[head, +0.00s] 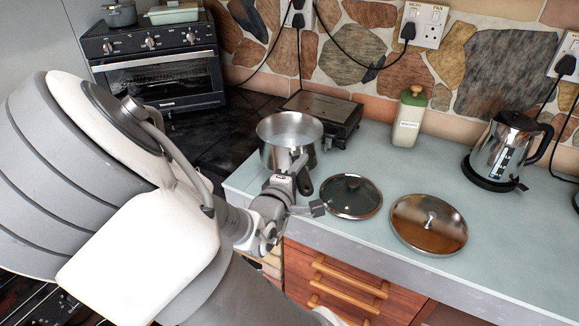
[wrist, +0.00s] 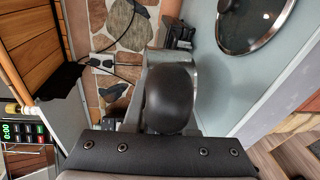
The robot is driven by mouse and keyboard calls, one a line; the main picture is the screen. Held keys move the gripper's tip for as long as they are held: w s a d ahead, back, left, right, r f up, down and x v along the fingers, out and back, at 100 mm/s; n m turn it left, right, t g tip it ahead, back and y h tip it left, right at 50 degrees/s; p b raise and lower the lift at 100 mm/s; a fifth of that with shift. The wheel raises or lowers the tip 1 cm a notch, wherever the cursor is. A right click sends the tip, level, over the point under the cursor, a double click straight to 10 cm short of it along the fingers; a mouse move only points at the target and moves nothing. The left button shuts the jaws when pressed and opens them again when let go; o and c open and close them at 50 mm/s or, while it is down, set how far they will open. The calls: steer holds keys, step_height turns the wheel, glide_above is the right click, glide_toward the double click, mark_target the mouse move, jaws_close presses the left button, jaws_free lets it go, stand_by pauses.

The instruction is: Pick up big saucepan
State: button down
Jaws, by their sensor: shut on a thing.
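The big saucepan (head: 290,130) is a steel pan near the left end of the counter in the head view. My gripper (head: 296,168) is shut on its dark handle, just in front of the pan. The pan looks upright and open at the top. I cannot tell whether its base touches the counter.
A glass lid (head: 350,196) and a steel lid (head: 430,223) lie on the counter (head: 385,165) to the right. A small dark appliance (head: 322,113) stands behind the pan. A jar (head: 408,118) and a kettle (head: 503,150) stand farther right. An oven (head: 155,70) is at the back left.

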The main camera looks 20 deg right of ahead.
steer(key=shift+s+d+r, duration=0.4)
steer(key=shift+s+r, duration=0.05)
steer(key=shift+r, duration=0.1)
steer(key=shift+s+d+r+p, duration=0.15)
steer(key=shift+r+p, duration=0.3)
steer(key=shift+p, duration=0.8)
steer(key=shift+r+p, duration=0.1)
steer(key=shift+p, duration=0.25)
steer(key=shift+s+d+r+p, duration=0.15)
steer(key=shift+s+p, duration=0.05)
steer(key=shift+p, duration=0.85)
steer(key=shift+s+d+r+p, duration=0.1)
steer(key=shift+s+d+p, duration=0.1)
steer(key=shift+p, duration=0.7)
steer(key=shift+s+d+p, duration=0.35)
steer(key=shift+s+p, duration=0.05)
steer(key=shift+p, duration=1)
